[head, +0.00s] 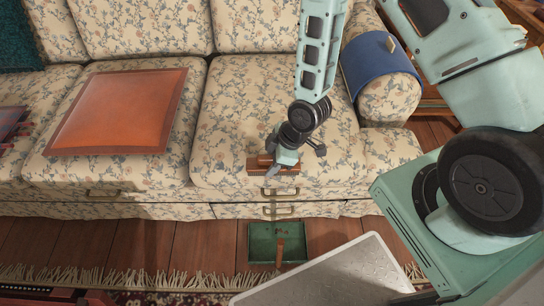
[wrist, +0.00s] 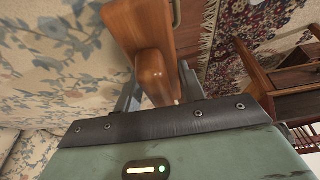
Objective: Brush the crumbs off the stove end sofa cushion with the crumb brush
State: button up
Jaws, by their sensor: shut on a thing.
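The crumb brush (head: 258,161) has a brown wooden body and sits at the front edge of the sofa's right seat cushion (head: 235,115), which is cream with a floral print. My gripper (head: 287,158) is shut on the brush from above. In the wrist view the brush (wrist: 140,22) is a wooden bar with a rounded grip between my fingers. The brush seems to touch the cushion, but its bristles are hidden. I cannot make out crumbs on the cushion. No stove is in view, so I cannot tell which end it marks.
A green dustpan (head: 262,244) with a wooden handle lies on the wood floor below the sofa front. An orange cushion (head: 120,110) lies on the left seat. A blue cloth (head: 380,68) covers the right armrest. A fringed rug (head: 100,280) lies in front.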

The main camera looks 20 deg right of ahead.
jog(key=shift+s+a, duration=0.25)
jog(key=shift+s, duration=0.35)
jog(key=shift+s+a, duration=0.2)
jog(key=shift+s, duration=0.35)
notch_tip(320, 180, up, 8)
jog(key=p, duration=0.6)
jog(key=shift+w+d, duration=0.1)
